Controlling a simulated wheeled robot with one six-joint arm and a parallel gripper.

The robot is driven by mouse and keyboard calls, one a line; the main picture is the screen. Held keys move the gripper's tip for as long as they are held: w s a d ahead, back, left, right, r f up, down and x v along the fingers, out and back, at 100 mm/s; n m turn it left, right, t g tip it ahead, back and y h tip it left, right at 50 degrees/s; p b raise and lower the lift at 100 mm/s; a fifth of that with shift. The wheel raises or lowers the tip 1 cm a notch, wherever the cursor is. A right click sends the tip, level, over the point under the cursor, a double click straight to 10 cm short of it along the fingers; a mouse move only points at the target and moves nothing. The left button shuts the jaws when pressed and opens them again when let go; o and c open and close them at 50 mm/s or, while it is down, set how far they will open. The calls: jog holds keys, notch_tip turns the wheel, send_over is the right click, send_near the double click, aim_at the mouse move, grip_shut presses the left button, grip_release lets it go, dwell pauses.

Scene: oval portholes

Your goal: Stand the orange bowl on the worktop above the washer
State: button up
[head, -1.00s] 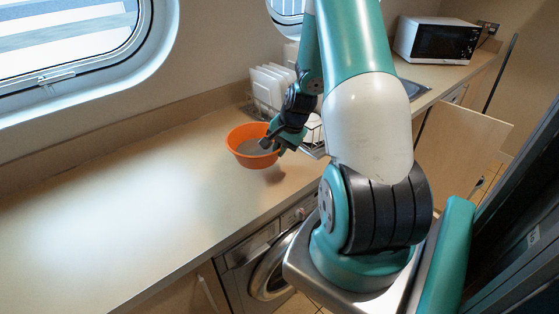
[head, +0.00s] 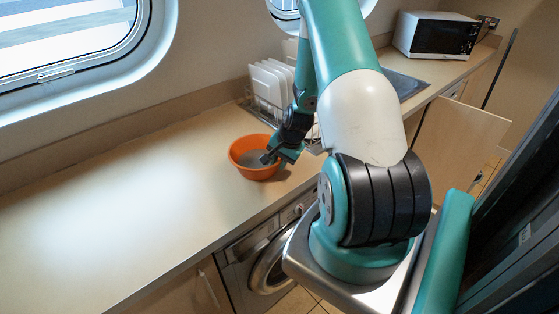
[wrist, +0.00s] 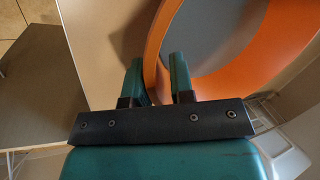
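The orange bowl (head: 238,160) is upright at the worktop (head: 120,210), left of the dish rack, over the stretch above the washer (head: 262,262). It looks to be at or very near the surface; I cannot tell if its base touches. My gripper (head: 268,158) is at the bowl's right side. In the wrist view, the fingers of my gripper (wrist: 157,80) stand either side of the bowl's wall (wrist: 153,45), one inside and one outside, shut on it. The bowl's inside (wrist: 225,30) looks grey. My arm hides part of the surroundings.
A dish rack with white plates (head: 270,83) stands just behind and right of the bowl. A sink (head: 405,84) and a white microwave (head: 436,36) are farther right. A cupboard door (head: 460,140) stands open. The worktop left of the bowl is clear.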

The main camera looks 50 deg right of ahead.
jog(key=shift+o, duration=0.7)
jog(key=shift+r, duration=0.15)
jog(key=shift+r, duration=0.15)
jog(key=a+b+v, duration=0.1)
jog(key=b+v, duration=0.2)
jog(key=v, duration=0.9)
jog(key=w+a+r+n+y, duration=0.15)
jog(key=a+r+n, duration=0.35)
jog(key=a, duration=0.6)
jog(key=w+a+r+n+y, duration=0.15)
jog(key=a+r+n, duration=0.4)
jog(key=a, duration=0.55)
jog(key=s+a+r+n+g, duration=0.1)
jog(key=s+a+r+n, duration=0.1)
jog(key=s+a+n, duration=0.4)
jog(key=s+a+r+n+g, duration=0.2)
jog(key=s+a+n, duration=0.5)
jog(key=a, duration=0.4)
jog(key=shift+s+a+r+g+y, duration=0.3)
jog(key=shift+s+r, duration=0.3)
jog(key=shift+r, duration=0.1)
